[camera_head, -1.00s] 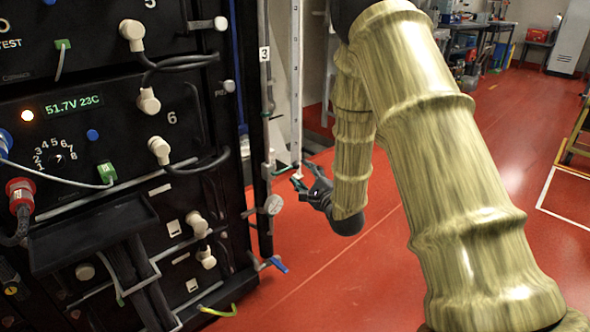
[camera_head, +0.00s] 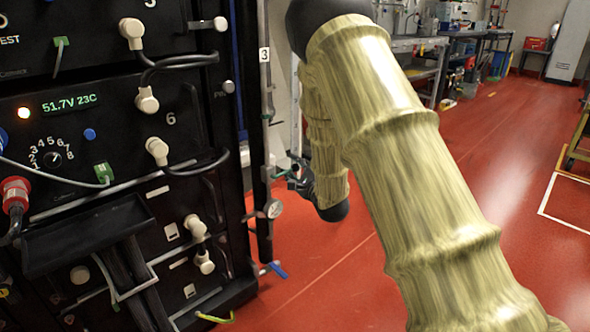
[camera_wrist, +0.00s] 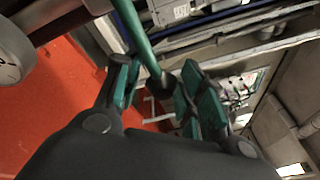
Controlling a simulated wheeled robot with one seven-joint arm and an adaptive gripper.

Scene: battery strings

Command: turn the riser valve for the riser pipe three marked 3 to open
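Riser pipe three (camera_head: 267,100) runs vertically beside the black rack and carries a white tag marked 3 (camera_head: 264,54). A valve with a green lever (camera_head: 283,173) sits on it partway down, small and partly hidden by my gripper. In the wrist view the green lever (camera_wrist: 138,32) reaches down from the top edge between my fingers. My gripper (camera_wrist: 158,88) is open, with one teal-padded finger on each side of the lever and visible gaps. In the head view my gripper (camera_head: 293,178) is beside the pipe. Contact with the lever cannot be told.
A round gauge (camera_head: 274,209) is on the pipe below the valve, and a blue-handled valve (camera_head: 278,270) is lower still. The black rack (camera_head: 100,250) with cables and plugs stands at the left. Red floor (camera_head: 400,240) is open to the right; workbenches stand behind.

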